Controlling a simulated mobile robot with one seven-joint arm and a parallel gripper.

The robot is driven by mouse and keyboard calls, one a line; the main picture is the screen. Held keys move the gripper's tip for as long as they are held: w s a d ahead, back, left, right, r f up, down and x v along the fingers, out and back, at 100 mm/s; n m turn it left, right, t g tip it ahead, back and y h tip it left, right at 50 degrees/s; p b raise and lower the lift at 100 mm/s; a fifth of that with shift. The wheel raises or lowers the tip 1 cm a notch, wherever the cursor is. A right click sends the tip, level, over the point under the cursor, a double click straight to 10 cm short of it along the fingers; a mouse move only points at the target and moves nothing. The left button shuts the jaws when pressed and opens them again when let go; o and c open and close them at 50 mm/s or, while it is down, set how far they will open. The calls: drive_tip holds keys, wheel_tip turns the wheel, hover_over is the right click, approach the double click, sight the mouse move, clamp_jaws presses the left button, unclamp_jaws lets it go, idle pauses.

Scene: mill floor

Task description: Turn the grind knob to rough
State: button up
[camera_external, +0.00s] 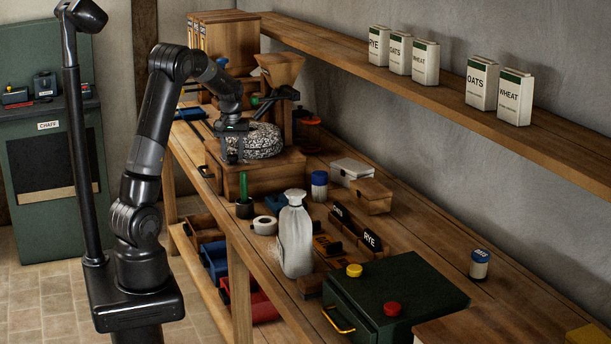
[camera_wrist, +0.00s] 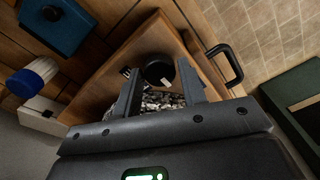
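The mill has a speckled grey stone (camera_external: 262,141) on a wooden base (camera_external: 270,177), with a wooden hopper (camera_external: 281,69) above. In the wrist view a round black knob (camera_wrist: 158,69) with a small white mark on its lower edge sits on the mill's wood, and part of the stone (camera_wrist: 163,99) shows below it. I take it for the grind knob. My gripper (camera_external: 234,157) is at the front of the mill. Its fingers are open, and in the wrist view the knob appears between the fingertips. I cannot tell whether they touch it. The knob is not visible in the external view.
A black handle (camera_wrist: 229,65) sticks out right of the knob. On the bench stand a white sack (camera_external: 294,240), a green box (camera_external: 400,290) with yellow and red knobs, and a blue-lidded jar (camera_external: 319,185). Labelled grain cartons (camera_external: 482,83) line the wall shelf.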

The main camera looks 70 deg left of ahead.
sight(233, 155)
drive_tip(key=o, duration=0.3)
wheel_tip(233, 155, up, 11)
idle(0.5)
drive_tip(key=shift+f, duration=0.1)
